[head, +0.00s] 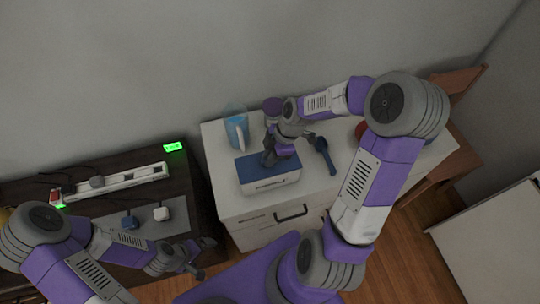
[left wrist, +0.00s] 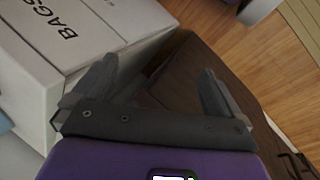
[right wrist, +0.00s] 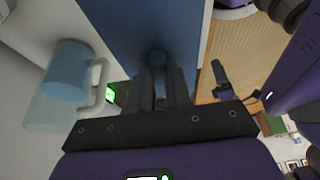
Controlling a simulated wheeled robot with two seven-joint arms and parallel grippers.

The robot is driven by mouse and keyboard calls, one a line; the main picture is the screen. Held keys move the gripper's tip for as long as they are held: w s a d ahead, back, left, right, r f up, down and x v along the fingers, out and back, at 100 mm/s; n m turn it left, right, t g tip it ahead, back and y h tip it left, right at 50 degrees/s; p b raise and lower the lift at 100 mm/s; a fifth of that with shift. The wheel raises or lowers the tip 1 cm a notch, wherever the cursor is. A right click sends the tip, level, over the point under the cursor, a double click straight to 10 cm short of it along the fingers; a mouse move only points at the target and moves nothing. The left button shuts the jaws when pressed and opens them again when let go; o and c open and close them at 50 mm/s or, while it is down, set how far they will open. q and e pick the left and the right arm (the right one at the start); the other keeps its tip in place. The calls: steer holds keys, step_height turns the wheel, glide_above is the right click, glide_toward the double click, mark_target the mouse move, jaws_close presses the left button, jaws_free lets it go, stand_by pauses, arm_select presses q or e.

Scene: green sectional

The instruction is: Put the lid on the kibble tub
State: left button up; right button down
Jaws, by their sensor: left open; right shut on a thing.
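The white kibble tub (head: 272,187) stands on the white drawer cabinet and has dark lettering on its front. The blue lid (head: 252,169) lies flat over the tub's top; whether it is fully seated I cannot tell. My right gripper (head: 270,156) is over the lid, shut on its knob. In the right wrist view the knob (right wrist: 157,60) is between the fingers and the blue lid (right wrist: 135,25) fills the upper middle. My left gripper (head: 190,264) is open and empty, low beside the cabinet's front left. Its open fingers also show in the left wrist view (left wrist: 150,92).
A light blue jug (head: 236,128) with a white handle stands behind the tub. A dark blue scoop-like tool (head: 323,156) lies right of it. A dark table (head: 95,175) with a power strip (head: 120,181) stands at left. A wooden chair (head: 462,160) is at right.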

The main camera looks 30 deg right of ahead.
steer(key=shift+f+b, duration=0.4)
steer(key=shift+f, duration=0.1)
stand_by(0.9)
stand_by(0.4)
steer(key=c, duration=0.5)
jaws_free()
steer(key=shift+r+p, duration=2.9)
steer(key=shift+r, duration=0.65)
jaws_close()
